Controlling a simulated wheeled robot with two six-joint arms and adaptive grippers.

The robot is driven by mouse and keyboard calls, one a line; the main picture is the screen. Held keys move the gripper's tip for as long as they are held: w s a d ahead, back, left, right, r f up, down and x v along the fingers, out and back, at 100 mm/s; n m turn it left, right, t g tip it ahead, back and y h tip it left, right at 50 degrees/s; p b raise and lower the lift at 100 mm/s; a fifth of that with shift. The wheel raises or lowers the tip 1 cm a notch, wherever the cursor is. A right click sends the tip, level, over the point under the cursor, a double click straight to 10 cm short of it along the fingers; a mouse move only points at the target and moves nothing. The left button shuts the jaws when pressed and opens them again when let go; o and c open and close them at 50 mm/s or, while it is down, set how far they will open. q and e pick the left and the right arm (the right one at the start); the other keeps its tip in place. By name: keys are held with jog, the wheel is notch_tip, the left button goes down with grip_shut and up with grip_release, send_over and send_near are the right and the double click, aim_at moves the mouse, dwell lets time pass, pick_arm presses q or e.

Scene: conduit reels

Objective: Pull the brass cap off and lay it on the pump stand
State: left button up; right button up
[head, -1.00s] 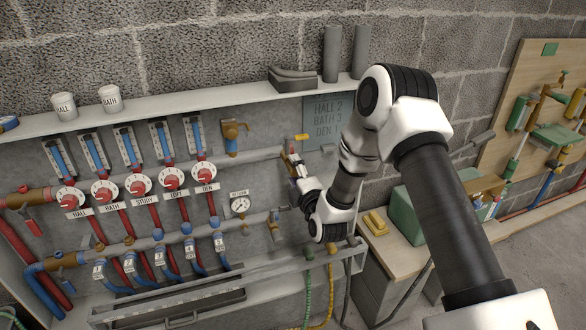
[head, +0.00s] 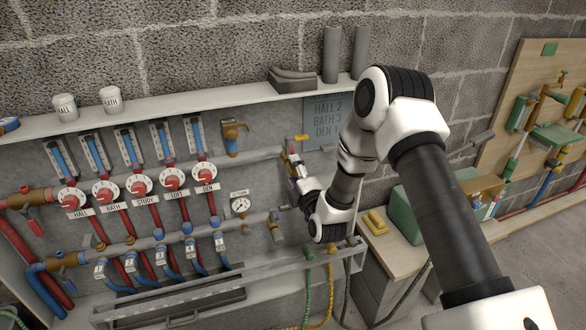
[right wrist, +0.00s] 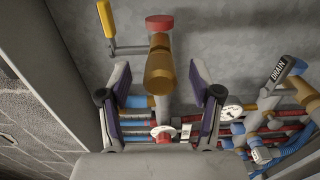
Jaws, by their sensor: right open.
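The brass cap (right wrist: 159,72) is on the end of a short fitting on the grey panel, with a lever valve beside it. In the right wrist view it lies between the two fingers of my right gripper (right wrist: 160,92), with a gap on each side. The gripper is open. In the head view my right gripper (head: 294,170) is at the panel's right side, and its fingers hide most of the cap. A wood-topped stand (head: 392,240) at the right may be the pump stand; I cannot tell for sure. My left gripper is out of view.
A yellow valve handle (right wrist: 105,18) stands close to the left of the cap. A pressure gauge (head: 240,205) and a row of red dials lie to the left. A green box (head: 405,215) and a yellow item (head: 374,221) take up part of the wooden top.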

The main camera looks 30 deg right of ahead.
grip_shut()
jog(key=shift+s, duration=0.15)
jog(key=shift+p+v, duration=1)
jog(key=shift+v, duration=1.9)
